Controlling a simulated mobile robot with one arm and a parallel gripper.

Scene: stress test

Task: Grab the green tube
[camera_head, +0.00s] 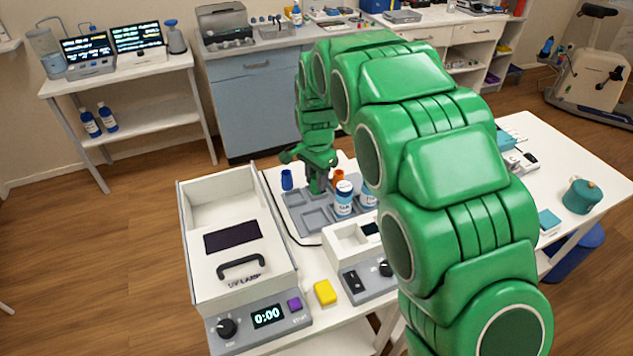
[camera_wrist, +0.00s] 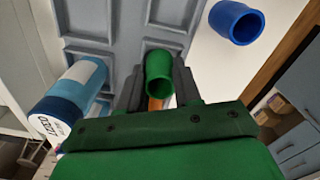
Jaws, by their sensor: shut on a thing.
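The green tube (camera_wrist: 160,72) stands between the two dark fingers of my gripper (camera_wrist: 158,85) in the wrist view, its open end toward the camera. My gripper is shut on it, low over the grey compartment tray (camera_wrist: 112,12). In the head view my gripper (camera_head: 318,178) is over the back part of the same tray (camera_head: 313,218). I cannot tell whether the tube still touches the tray.
A blue tube (camera_head: 287,180) stands left of my gripper, and an orange tube (camera_head: 339,175) is close on its right. White-and-blue bottles (camera_head: 343,200) stand at the tray's right. A UV lamp box (camera_head: 235,240) and a yellow block (camera_head: 325,293) are nearer the front.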

